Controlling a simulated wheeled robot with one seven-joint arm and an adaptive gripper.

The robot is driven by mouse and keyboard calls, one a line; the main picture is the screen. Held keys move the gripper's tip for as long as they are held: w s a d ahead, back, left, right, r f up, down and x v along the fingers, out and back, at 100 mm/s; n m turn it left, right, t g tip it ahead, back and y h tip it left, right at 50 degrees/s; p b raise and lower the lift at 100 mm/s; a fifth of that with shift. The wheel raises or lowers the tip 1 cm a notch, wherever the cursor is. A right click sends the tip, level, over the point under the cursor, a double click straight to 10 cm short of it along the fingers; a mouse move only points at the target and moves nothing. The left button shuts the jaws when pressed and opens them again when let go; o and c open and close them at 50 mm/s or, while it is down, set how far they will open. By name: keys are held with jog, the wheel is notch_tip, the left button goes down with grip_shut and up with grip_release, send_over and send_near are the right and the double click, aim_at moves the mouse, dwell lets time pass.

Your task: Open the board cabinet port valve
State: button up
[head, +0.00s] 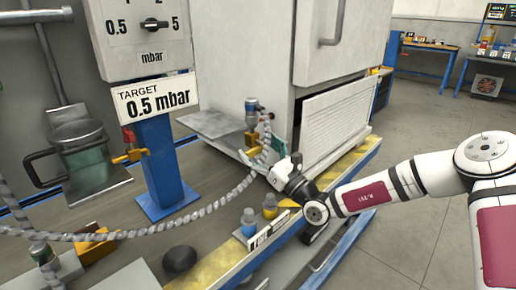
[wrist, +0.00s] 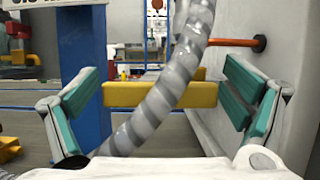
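The board cabinet (head: 240,60) is the large pale grey box in the middle of the head view. At its lower side is a port fitting (head: 252,138) with yellow parts and a blue-grey top, partly hidden by the hose and my gripper. My gripper (head: 268,153) is beside it. In the wrist view my gripper (wrist: 160,103) is open, with teal pads wide apart. A yellow bar (wrist: 118,95) spans the space between the pads, partly behind the grey ribbed hose (wrist: 160,100). I cannot tell whether any pad touches it. An orange rod (wrist: 235,43) meets the cabinet wall.
The hose sags leftward across the platform in the head view. A blue post (head: 160,165) carries a gauge box (head: 140,35) and a "TARGET 0.5 mbar" sign (head: 156,98). Blue-capped fittings (head: 249,220) stand near the front edge. Open floor (head: 420,130) lies at right.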

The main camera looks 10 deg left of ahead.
jog(key=c, duration=1.2)
jog(key=shift+f+n+g+p, duration=0.1)
jog(key=shift+n+g+p, duration=0.25)
jog(key=shift+n, duration=0.25)
jog(key=n+g+p, duration=0.1)
jog(key=n, duration=0.1)
jog(key=n+g+y+p, duration=0.1)
jog(key=n, duration=0.1)
jog(key=shift+f, duration=0.4)
jog(key=n+g, duration=0.1)
jog(key=n, duration=0.1)
jog(key=f+n+g+p, duration=0.1)
jog(key=n, duration=0.2)
jog(key=n+g, duration=0.1)
jog(key=n, duration=0.1)
jog(key=shift+w+d+f+n+y+p, duration=0.1)
jog(key=shift+w+f+n+y+p, duration=0.05)
jog(key=shift+f+n+y+p, duration=0.2)
jog(key=shift+w+d+f+n+g+h+b, duration=0.3)
jog(key=shift+n+g, duration=0.25)
jog(key=shift+n, duration=1.05)
jog(key=shift+w+d+f+n+g+h+b, duration=0.15)
jog(key=shift+w+f+n+g+h, duration=0.3)
jog(key=shift+n, duration=1.1)
jog(key=shift+w+d+f+n+g+h+b, duration=0.1)
jog(key=shift+w+d+f+n+g+h, duration=0.15)
jog(key=shift+n+g, duration=0.9)
jog(key=shift+n+t, duration=0.5)
jog(key=shift+n, duration=0.15)
